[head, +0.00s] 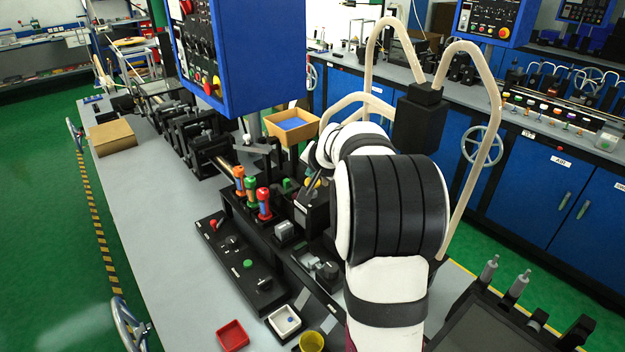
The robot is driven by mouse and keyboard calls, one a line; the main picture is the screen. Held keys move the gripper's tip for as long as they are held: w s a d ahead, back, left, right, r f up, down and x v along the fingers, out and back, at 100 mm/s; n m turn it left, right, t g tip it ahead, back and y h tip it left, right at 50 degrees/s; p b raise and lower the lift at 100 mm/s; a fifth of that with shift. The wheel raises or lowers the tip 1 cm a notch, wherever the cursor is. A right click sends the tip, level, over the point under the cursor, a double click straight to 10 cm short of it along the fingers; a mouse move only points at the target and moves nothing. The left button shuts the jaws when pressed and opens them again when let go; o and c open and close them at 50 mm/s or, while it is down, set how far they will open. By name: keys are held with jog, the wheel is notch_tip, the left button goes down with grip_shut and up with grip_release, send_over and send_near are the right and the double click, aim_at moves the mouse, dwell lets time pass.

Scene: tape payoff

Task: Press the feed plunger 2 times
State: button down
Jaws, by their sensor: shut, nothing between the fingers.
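My white and black arm fills the centre right and hides part of the bench station. My gripper (313,186) shows only as a small dark slanted part left of the wrist, low over the black station; it looks shut and empty. I cannot tell for certain which part is the feed plunger. Candidates beside the gripper are a yellow knob (317,183) and a green knob (286,183). Whether the gripper touches either is not clear. Several upright coloured handles, including a red and blue one (264,204), stand left of the gripper.
A black control panel (237,260) with knobs lies in front. A red tray (232,336), a white tray (285,321) and a yellow cup (312,342) sit near the front. A blue cabinet (250,50) hangs above.

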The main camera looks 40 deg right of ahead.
jog(key=shift+r, duration=0.55)
jog(key=shift+r, duration=2.55)
dwell(0.5)
notch_tip(320, 180, up, 4)
jog(key=shift+f, duration=0.15)
jog(key=shift+f, duration=4.4)
